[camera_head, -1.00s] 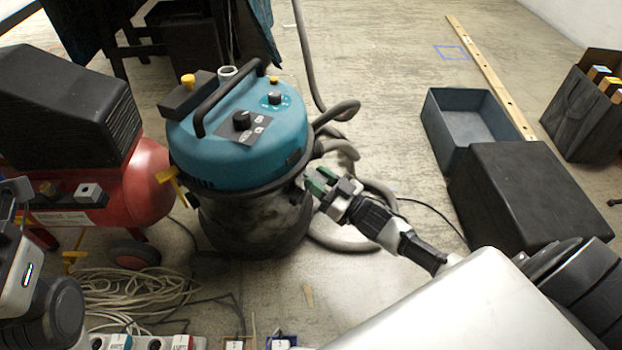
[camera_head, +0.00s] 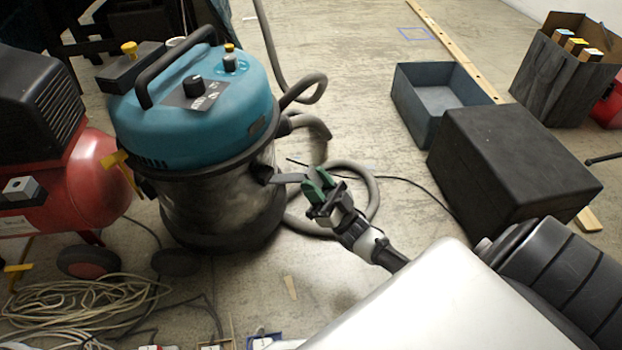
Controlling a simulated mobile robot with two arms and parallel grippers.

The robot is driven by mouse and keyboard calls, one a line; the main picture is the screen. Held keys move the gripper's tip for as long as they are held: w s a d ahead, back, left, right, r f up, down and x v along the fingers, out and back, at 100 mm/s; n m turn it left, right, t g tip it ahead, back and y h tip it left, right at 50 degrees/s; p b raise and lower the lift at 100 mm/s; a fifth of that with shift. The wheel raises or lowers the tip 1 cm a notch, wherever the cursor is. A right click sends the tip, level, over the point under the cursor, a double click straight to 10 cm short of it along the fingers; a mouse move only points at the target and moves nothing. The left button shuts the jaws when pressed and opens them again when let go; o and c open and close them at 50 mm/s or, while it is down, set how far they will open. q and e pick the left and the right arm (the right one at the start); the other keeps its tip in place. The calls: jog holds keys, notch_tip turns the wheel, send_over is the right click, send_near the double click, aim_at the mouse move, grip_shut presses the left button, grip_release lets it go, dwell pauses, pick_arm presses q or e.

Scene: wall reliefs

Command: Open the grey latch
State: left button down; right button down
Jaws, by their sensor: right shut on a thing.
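The grey latch (camera_head: 287,178) is on the right side of the blue-topped vacuum cleaner (camera_head: 205,110), just under its lid rim. It sticks outward from the drum, roughly level, with a dark mount at its base. My right gripper (camera_head: 313,190), with green finger pads, is shut on the latch's outer end, a short way off the drum. The pads cover that end. A yellow latch (camera_head: 117,160) is on the vacuum's left side. My left gripper is out of view.
A grey hose (camera_head: 372,195) coils on the floor behind my right gripper. A red compressor (camera_head: 75,190) stands left of the vacuum. A black box (camera_head: 510,165) and an open blue-grey bin (camera_head: 425,110) stand to the right. Cables (camera_head: 65,305) lie at front left.

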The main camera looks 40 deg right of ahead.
jog(key=shift+s+f, duration=0.2)
jog(key=shift+f, duration=0.4)
jog(key=c, duration=0.8)
grip_release()
jog(key=shift+o, duration=0.2)
jog(key=shift+d, duration=0.1)
jog(key=p+v, duration=0.1)
jog(key=v, duration=0.9)
jog(key=shift+s+f, duration=0.2)
jog(key=shift+f, duration=0.05)
jog(key=shift+d, duration=0.15)
